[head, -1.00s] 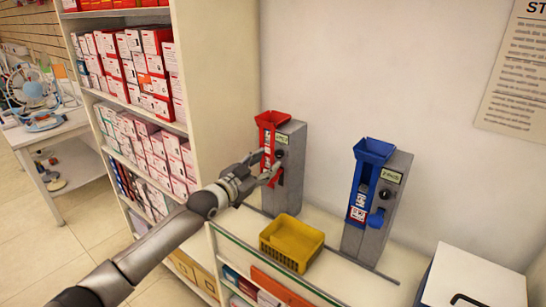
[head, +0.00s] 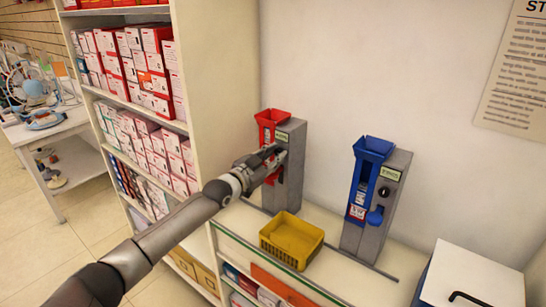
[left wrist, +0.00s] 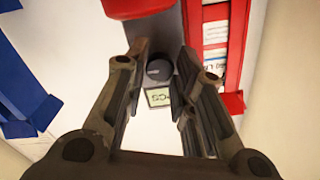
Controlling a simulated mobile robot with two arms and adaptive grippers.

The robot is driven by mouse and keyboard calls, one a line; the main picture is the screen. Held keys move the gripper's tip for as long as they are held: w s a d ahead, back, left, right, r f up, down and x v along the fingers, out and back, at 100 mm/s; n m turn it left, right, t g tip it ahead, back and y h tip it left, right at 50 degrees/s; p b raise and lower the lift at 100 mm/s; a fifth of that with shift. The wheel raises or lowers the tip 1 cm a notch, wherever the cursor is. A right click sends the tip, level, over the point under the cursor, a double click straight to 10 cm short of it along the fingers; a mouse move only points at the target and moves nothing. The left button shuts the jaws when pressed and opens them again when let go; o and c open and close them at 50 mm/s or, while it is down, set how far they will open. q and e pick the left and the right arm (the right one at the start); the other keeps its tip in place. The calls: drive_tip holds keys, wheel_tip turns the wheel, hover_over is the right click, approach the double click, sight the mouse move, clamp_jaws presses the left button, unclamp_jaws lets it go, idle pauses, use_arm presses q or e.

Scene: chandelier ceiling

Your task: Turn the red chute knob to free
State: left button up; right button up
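The red chute (head: 271,127) is a red hopper and channel on a grey upright housing at the back of the counter. Its dark round knob (left wrist: 159,70) shows in the left wrist view beside a small display (left wrist: 159,97). In the head view my gripper hides the knob. My left gripper (head: 274,157) is at the front of the housing. In the left wrist view its fingers (left wrist: 162,52) are apart on either side of the knob, with narrow gaps. Whether they touch it is unclear. My right gripper is not in view.
A blue chute (head: 372,190) with its own knob (head: 384,191) stands to the right. A yellow bin (head: 292,240) sits in front on the counter. A shelf of boxes (head: 150,75) rises at left. A white-lidded box (head: 475,275) is at the right.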

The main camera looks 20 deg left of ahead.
use_arm(q)
clamp_jaws()
drive_tip(key=shift+n, duration=0.3)
drive_tip(key=n+b, duration=0.1)
drive_tip(key=n, duration=0.2)
drive_tip(key=shift+f+n+b, duration=0.1)
drive_tip(key=shift+n+b, duration=0.2)
drive_tip(key=shift+b, duration=0.1)
drive_tip(key=n+b, duration=0.1)
drive_tip(key=n, duration=0.3)
drive_tip(key=shift+n, duration=0.3)
drive_tip(key=n, duration=0.4)
drive_tip(key=shift+n, duration=0.3)
drive_tip(key=n+p, duration=0.1)
drive_tip(key=n, duration=0.2)
drive_tip(key=shift+n, duration=0.7)
